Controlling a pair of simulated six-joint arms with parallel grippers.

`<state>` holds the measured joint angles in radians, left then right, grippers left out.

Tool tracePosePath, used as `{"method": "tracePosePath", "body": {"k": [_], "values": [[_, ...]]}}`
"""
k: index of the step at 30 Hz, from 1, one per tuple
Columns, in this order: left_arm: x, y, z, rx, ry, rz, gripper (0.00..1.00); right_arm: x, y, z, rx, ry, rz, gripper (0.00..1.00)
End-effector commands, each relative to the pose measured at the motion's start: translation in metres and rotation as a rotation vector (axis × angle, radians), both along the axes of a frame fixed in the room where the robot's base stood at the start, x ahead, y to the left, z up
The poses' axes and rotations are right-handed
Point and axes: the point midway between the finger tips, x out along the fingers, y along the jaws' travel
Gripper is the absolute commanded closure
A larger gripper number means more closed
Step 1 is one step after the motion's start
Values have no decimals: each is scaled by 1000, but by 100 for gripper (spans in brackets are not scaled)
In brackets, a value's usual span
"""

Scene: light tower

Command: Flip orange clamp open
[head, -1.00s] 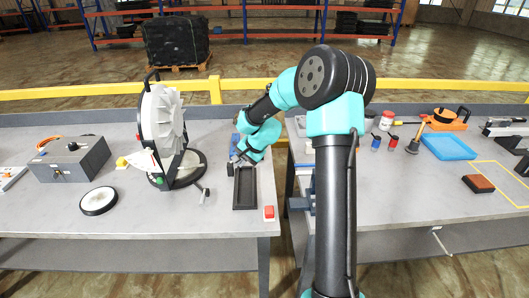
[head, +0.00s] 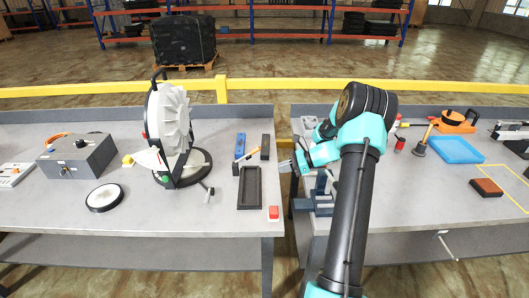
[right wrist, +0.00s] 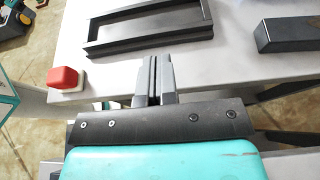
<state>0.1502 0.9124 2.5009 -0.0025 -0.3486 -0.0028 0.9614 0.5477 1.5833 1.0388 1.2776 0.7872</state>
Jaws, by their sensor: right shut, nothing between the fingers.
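I cannot make out a clear orange clamp. An orange item with a black round part (head: 456,118) stands at the back of the right bench; whether it is a clamp I cannot tell. A white finned lamp on a black stand (head: 172,125) stands on the left bench. My right gripper (head: 287,164) is near the gap between the benches, right of the black tray (head: 249,202). In the right wrist view, its fingers (right wrist: 153,70) are shut and empty, short of the tray's near edge (right wrist: 150,49). My left gripper is out of view.
A red button (head: 273,212) is at the left bench's front right corner. A dark block (head: 265,147) and a blue tool (head: 240,146) lie behind the tray. A blue vise (head: 318,200) is on the right bench's left edge. A blue tray (head: 457,150) lies farther right.

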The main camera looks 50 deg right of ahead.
Motion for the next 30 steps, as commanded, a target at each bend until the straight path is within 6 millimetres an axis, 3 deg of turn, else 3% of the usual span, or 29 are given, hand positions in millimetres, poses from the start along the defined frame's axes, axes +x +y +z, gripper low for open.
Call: {"method": "tracePosePath", "body": {"k": [3, 9, 23, 30], "values": [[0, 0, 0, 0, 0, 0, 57, -22, -35, 7, 154, -68, -98, 100], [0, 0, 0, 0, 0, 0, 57, -45, -68, 20, 295, -164, -175, 100], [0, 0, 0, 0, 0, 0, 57, -45, -69, 22, 310, -178, -179, 100], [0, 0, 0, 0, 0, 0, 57, -28, -56, 21, 311, -177, -176, 100]]}}
